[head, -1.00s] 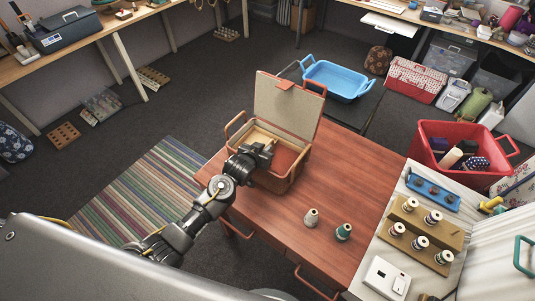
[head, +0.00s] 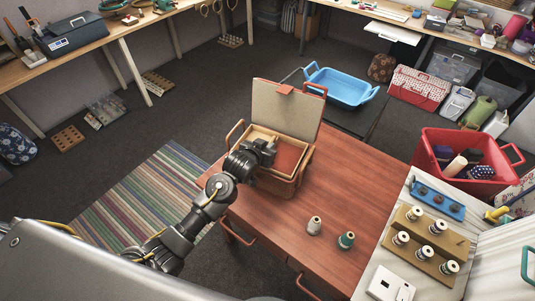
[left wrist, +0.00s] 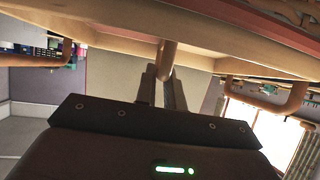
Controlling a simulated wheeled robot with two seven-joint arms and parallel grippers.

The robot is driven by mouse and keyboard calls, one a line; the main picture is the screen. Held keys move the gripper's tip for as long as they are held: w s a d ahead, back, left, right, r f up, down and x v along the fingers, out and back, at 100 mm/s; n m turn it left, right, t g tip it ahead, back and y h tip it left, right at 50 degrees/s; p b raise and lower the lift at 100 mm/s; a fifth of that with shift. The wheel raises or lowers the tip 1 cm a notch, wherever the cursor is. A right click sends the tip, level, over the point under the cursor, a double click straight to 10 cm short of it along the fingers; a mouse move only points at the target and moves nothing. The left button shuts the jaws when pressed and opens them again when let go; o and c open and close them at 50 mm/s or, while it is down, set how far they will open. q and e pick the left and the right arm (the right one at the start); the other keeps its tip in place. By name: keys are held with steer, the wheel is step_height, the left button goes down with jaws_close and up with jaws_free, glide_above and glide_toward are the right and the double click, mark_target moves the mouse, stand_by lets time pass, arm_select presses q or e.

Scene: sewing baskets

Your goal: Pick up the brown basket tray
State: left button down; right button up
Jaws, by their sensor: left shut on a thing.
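The brown basket (head: 277,188) stands on the red-brown table with its lid (head: 287,105) open and tilted back. A tan-rimmed tray (head: 262,131) sits at the basket's mouth; its underside and wall also show in the left wrist view (left wrist: 105,37). My left gripper (head: 266,152) is over the near side of the basket. In the left wrist view its fingers (left wrist: 164,82) are shut on a rounded tan handle (left wrist: 168,58) of the tray. The gripper hides part of the tray. My right gripper is not in view.
Two thread spools, one grey (head: 314,226) and one green (head: 346,240), stand on the table (head: 350,185). A blue tray (head: 342,86) lies behind the basket. A red bin (head: 430,165) and a spool rack (head: 428,246) are on the right.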

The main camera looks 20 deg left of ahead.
arm_select(q)
step_height(320, 180, up, 13)
steer(key=b, duration=0.1)
steer(key=shift+r, duration=0.2)
